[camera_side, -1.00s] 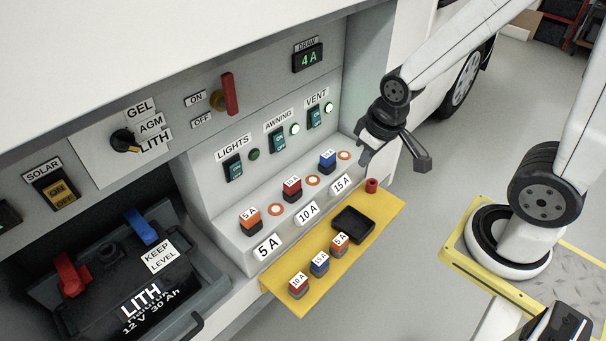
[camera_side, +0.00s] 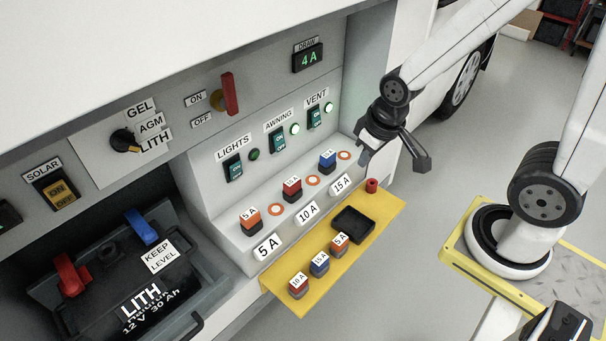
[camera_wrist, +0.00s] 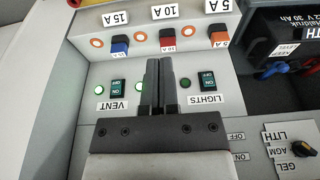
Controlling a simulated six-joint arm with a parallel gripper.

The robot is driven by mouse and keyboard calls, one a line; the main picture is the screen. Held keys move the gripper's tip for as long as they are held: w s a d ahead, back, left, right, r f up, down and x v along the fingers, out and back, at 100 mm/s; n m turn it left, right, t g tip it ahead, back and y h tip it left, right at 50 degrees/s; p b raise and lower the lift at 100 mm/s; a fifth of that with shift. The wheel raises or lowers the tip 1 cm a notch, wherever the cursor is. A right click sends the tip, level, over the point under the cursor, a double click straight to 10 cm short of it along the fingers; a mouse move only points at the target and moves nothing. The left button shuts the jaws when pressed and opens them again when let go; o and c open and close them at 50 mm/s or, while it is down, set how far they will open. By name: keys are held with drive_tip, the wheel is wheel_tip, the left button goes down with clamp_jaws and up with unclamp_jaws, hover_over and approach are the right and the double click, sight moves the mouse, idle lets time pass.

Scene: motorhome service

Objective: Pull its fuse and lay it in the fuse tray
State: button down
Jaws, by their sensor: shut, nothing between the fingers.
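Three fuses sit in the sloped panel ledge: an orange one (camera_side: 250,221) above the 5 A label, a red one (camera_side: 292,190) above 10 A, and a blue one (camera_side: 327,161) above 15 A. In the wrist view the blue (camera_wrist: 120,45), red (camera_wrist: 167,41) and orange (camera_wrist: 218,38) fuses show in a row beyond my fingers. The black fuse tray (camera_side: 338,218) is empty on the yellow shelf. My gripper (camera_side: 364,158) is shut and empty, above the ledge's right end; its closed fingers (camera_wrist: 158,62) cover the AWNING switch in the wrist view.
The LIGHTS lamp (camera_side: 254,154) is dark; the AWNING (camera_side: 295,129) and VENT (camera_side: 328,107) lamps glow green. Spare red (camera_side: 298,287), blue (camera_side: 320,265) and orange (camera_side: 340,244) fuses stand on the yellow shelf (camera_side: 385,215). A small red cylinder (camera_side: 372,186) stands at its back.

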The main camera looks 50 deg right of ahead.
drive_tip(key=c, duration=0.8)
unclamp_jaws()
drive_tip(key=o, duration=0.4)
drive_tip(key=shift+w+a, duration=0.1)
drive_tip(key=shift+w, duration=0.15)
drive_tip(key=shift+o, duration=1)
drive_tip(key=shift+w+a+m, duration=0.1)
drive_tip(key=shift+w+m, duration=0.2)
drive_tip(key=m+g, duration=0.3)
drive_tip(key=m, duration=1.4)
hover_over(249, 213)
drive_tip(key=f, duration=1.3)
drive_tip(key=shift+s+d, duration=0.2)
drive_tip(key=shift+w+a+f, duration=0.15)
drive_tip(key=shift+a+f, duration=0.05)
drive_tip(key=shift+f, duration=0.15)
